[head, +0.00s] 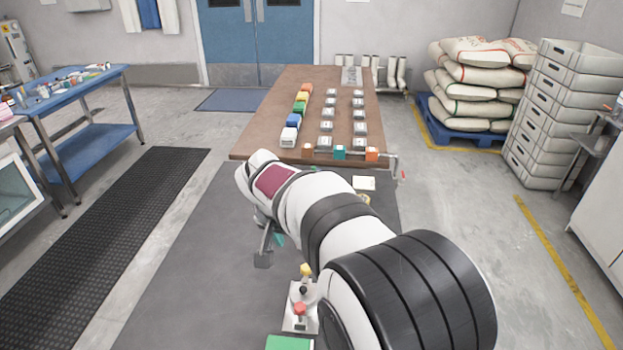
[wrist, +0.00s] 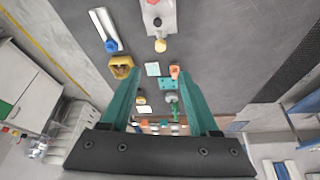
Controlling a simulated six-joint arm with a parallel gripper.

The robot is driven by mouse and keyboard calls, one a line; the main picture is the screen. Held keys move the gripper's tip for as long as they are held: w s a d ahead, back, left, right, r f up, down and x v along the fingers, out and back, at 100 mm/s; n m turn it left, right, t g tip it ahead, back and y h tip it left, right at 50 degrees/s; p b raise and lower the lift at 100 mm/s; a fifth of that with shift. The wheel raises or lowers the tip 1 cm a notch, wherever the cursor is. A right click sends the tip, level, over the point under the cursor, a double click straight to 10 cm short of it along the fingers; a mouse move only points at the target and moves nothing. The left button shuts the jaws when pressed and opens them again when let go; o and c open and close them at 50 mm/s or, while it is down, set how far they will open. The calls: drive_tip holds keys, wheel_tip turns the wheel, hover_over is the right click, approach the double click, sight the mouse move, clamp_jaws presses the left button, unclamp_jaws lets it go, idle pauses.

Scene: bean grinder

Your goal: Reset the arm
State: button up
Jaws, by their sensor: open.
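My gripper (wrist: 161,74) shows in the wrist view as two teal fingers standing well apart on a dark bracket. Nothing is held between them. In the head view the white and black arm reaches forward over the dark grey surface and hides most of the gripper. Only a bit of teal finger (head: 279,240) and a dark grey part show below the arm's far end.
A metal plate with yellow and red knobs (head: 300,308) stands near the arm's base, beside a green pad (head: 288,343). A brown table (head: 262,135) carries rows of coloured and grey blocks. The wrist view shows a blue-knobbed tool (wrist: 111,46) and an ochre part (wrist: 121,67).

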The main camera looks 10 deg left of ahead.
drive_tip(key=s+d+r+m+g+y, duration=0.1)
drive_tip(key=s+d+g, duration=0.1)
drive_tip(key=s+d, duration=0.65)
drive_tip(key=s+d+r+m+g, duration=0.1)
drive_tip(key=s+d+r, duration=0.1)
drive_tip(key=s+d, duration=0.65)
drive_tip(key=s+f+y, duration=0.1)
drive_tip(key=s, duration=0.6)
drive_tip(key=s+a+f+m+g, duration=0.1)
drive_tip(key=s+f, duration=0.1)
drive_tip(key=s, duration=0.6)
drive_tip(key=shift+a+g+y, duration=0.25)
drive_tip(key=shift+g+y, duration=0.05)
drive_tip(key=shift+y, duration=0.1)
drive_tip(key=shift+f, duration=0.1)
